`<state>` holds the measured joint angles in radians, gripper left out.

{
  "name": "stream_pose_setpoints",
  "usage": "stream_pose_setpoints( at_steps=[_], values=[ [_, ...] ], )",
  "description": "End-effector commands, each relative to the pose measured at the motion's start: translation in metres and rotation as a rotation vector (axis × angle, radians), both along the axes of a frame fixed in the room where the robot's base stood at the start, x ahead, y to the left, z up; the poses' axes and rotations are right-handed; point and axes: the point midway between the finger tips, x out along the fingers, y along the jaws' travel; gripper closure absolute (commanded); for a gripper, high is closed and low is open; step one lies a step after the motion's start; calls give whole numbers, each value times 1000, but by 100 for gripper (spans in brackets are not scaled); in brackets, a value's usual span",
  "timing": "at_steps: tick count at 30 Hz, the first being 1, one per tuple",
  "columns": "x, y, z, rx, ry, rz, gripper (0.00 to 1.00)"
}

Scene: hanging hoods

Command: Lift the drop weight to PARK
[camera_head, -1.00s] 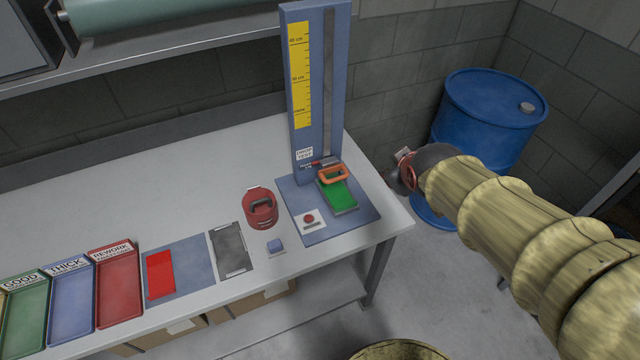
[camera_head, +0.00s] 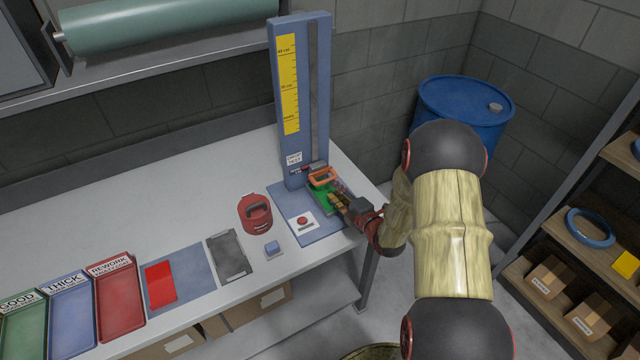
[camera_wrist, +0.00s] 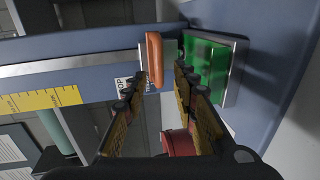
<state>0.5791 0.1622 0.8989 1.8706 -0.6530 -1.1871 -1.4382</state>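The drop weight with its orange loop handle (camera_head: 322,177) sits low on the blue column (camera_head: 292,100), above a green pad (camera_head: 318,200). The handle also shows upright in the wrist view (camera_wrist: 154,60). The column carries a yellow scale (camera_head: 288,85); its lowest mark is too small to read surely. My gripper (camera_head: 338,201) is over the pad, just in front of and below the handle in the head view. In the wrist view my gripper's fingers (camera_wrist: 160,80) are apart, with the handle between and ahead of the tips, near the left finger. No grip on it shows.
Trays, including a red one (camera_head: 118,298), stand farther left. A blue drum (camera_head: 465,105) and a shelf (camera_head: 590,190) are at right.

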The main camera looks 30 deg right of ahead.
Motion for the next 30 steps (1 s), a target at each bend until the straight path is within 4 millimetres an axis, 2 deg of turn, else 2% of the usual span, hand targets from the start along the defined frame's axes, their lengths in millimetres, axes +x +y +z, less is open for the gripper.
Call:
stream_pose_setpoints(
  at_steps=[9, 14, 25, 30],
  values=[
    [48, 3, -10, -1, -1, 2, 72],
    [63, 2, -13, 1, 0, 0, 72],
    [69, 2, -13, 2, 0, -1, 72],
    [69, 2, -13, 2, 0, -1, 81]
  ],
)
